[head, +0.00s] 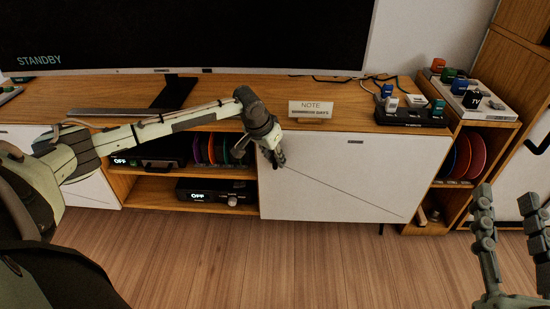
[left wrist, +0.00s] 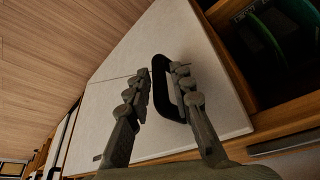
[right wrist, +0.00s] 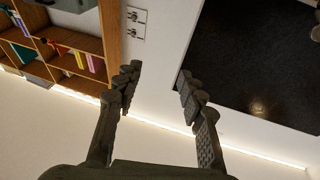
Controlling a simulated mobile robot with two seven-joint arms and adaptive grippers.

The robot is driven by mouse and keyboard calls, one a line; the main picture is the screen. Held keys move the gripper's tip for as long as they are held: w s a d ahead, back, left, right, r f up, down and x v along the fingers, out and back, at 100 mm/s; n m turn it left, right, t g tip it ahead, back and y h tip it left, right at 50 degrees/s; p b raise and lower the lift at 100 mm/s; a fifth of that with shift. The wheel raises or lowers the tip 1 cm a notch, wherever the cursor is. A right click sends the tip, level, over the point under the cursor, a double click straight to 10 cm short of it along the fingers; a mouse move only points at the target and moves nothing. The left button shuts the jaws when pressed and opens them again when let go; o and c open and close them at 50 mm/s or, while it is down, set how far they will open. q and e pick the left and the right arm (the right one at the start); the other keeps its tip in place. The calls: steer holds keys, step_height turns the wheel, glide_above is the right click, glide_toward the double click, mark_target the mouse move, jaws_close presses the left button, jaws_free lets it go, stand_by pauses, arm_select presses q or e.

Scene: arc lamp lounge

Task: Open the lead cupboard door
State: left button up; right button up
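A white cupboard door (head: 345,175) fills the right-centre front of the wooden media unit and sits flush, shut. A thin dark line crosses it diagonally. My left gripper (head: 276,158) is at the door's upper left edge. In the left wrist view the white door (left wrist: 140,55) carries a black loop handle (left wrist: 158,88). The fingers of my left gripper (left wrist: 160,78) are apart, one on each side of the handle's bar; whether they touch it I cannot tell. The handle is hidden behind the gripper in the head view. My right gripper (head: 507,200) is open and empty, above the floor at right.
A note card (head: 310,110) and a dark box of small blocks (head: 410,112) stand on the unit's top. Open shelves left of the door hold a device (head: 215,192) and upright discs. A side shelf (head: 470,160) stands right. The wooden floor (head: 270,265) in front is clear.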

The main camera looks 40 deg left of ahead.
arm_select(q)
jaws_close()
stand_by(0.3)
